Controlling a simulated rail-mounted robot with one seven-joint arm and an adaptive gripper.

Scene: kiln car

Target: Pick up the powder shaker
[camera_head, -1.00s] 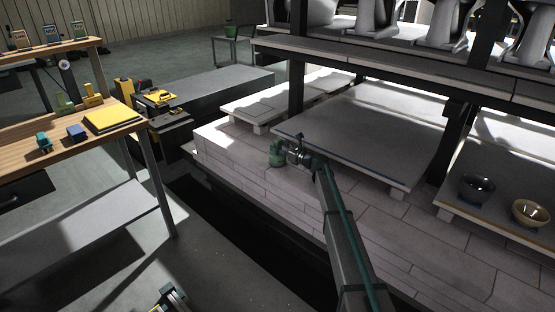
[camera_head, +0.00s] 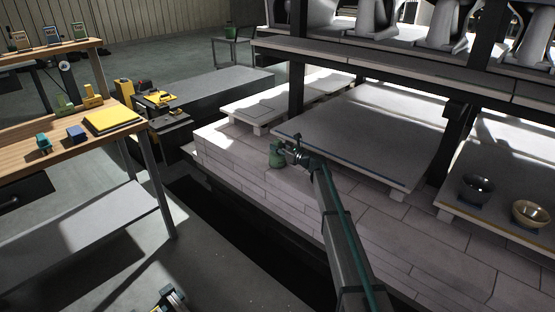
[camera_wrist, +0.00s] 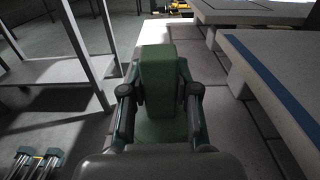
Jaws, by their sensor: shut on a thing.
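The powder shaker is a green, block-like container (camera_head: 276,155) on the pale brick deck of the kiln car, near its left edge. In the wrist view the green shaker (camera_wrist: 157,78) stands upright between the two fingers. My gripper (camera_head: 284,150) reaches it from the right in the head view. In the wrist view my gripper (camera_wrist: 158,95) has a finger against each side of the shaker and is shut on it. The shaker appears to stand on the deck still; I cannot tell if there is a gap beneath it.
A kiln shelf (camera_head: 350,140) lies on supports right of the shaker, close to my arm. A dark post (camera_head: 297,75) rises behind. Two bowls, one dark (camera_head: 476,187) and one tan (camera_head: 529,213), sit on the right shelf. A wooden workbench (camera_head: 70,128) stands at left.

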